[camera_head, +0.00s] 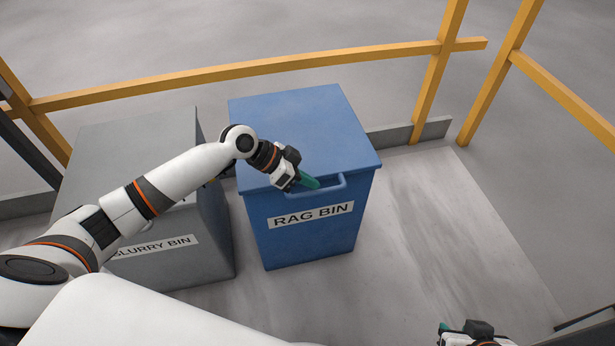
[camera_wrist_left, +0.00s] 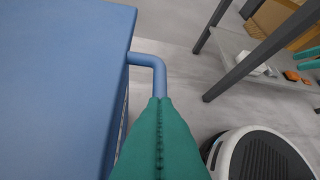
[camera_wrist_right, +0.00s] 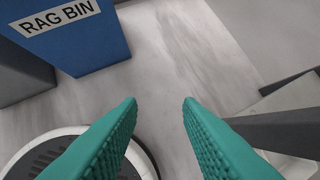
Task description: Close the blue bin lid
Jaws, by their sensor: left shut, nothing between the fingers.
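The blue bin (camera_head: 315,225), labelled RAG BIN, stands upright in the middle of the head view. Its blue lid (camera_head: 310,120) lies flat across the top, with no gap showing at the front edge. A blue bar handle (camera_head: 337,190) juts from the front of the lid. My left gripper (camera_head: 311,183) is at the handle, fingers shut with nothing between them. In the left wrist view the green fingers (camera_wrist_left: 158,102) overlap the handle (camera_wrist_left: 158,75); whether they touch cannot be told. My right gripper (camera_wrist_right: 160,103) is open and empty, low in front and right of the bin.
A grey slurry bin (camera_head: 175,245) stands close on the left, partly behind my left arm. A yellow railing (camera_head: 250,72) runs behind both bins and on the right (camera_head: 495,75). The stone slab (camera_head: 425,235) is clear right of the blue bin.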

